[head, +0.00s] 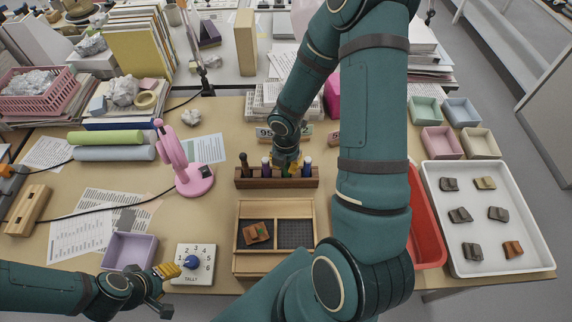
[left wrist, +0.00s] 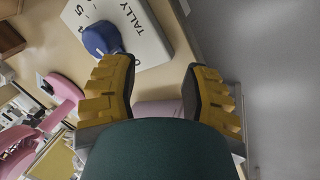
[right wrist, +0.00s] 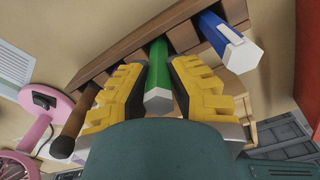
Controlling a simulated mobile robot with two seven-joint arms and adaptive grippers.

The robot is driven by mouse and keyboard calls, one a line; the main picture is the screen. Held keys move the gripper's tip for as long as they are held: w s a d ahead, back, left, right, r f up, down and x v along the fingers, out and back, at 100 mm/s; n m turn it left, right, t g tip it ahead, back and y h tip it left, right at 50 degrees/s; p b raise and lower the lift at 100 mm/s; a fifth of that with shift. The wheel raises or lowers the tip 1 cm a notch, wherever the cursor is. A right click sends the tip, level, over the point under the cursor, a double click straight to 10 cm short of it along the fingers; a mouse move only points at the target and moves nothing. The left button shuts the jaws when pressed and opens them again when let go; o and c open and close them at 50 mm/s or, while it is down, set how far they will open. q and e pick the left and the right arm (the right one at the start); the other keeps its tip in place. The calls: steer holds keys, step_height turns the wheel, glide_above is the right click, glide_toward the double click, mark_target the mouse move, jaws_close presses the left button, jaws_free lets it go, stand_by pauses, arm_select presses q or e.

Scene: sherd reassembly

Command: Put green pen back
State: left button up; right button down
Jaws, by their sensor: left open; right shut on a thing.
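The green pen (right wrist: 158,82) is between the yellow fingers of my right gripper (right wrist: 158,90) in the right wrist view, and the gripper is shut on it. The pen's far end meets the wooden pen rack (head: 277,183); how deep it sits in a slot cannot be told. In the head view my right gripper (head: 288,163) is over the rack and hides most of the pen. A blue pen (right wrist: 229,43) and a dark brown one (right wrist: 77,122) stand in the rack on either side. My left gripper (head: 168,287) is open and empty beside the tally box (head: 195,264).
A wooden tray (head: 275,203) with a sherd (head: 257,233) lies in front of the rack. A pink lamp (head: 180,165) stands to the left, and a lilac bin (head: 129,251) is near my left gripper. A white tray (head: 450,255) with several sherds is at the right.

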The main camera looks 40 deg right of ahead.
arm_select(q)
steer(key=shift+s+f+b, duration=0.1)
steer(key=shift+f+b, duration=0.25)
steer(key=shift+b, duration=0.05)
arm_select(e)
steer(key=shift+f, duration=0.45)
steer(key=c, duration=1.3)
jaws_free()
arm_select(q)
steer(key=shift+r, duration=0.1)
arm_select(e)
steer(key=shift+r, duration=0.1)
arm_select(q)
steer(key=shift+r+p, duration=0.2)
steer(key=shift+p, duration=0.15)
arm_select(e)
steer(key=shift+r, duration=0.25)
arm_select(q)
steer(key=r+p, duration=0.1)
steer(key=w+r+p, duration=0.1)
steer(key=r+p, duration=0.2)
steer(key=shift+w+a+r, duration=0.15)
steer(key=shift+w+r, duration=0.05)
steer(key=shift+w, duration=0.05)
arm_select(e)
step_height(320, 180, up, 12)
steer(key=shift+r, duration=0.15)
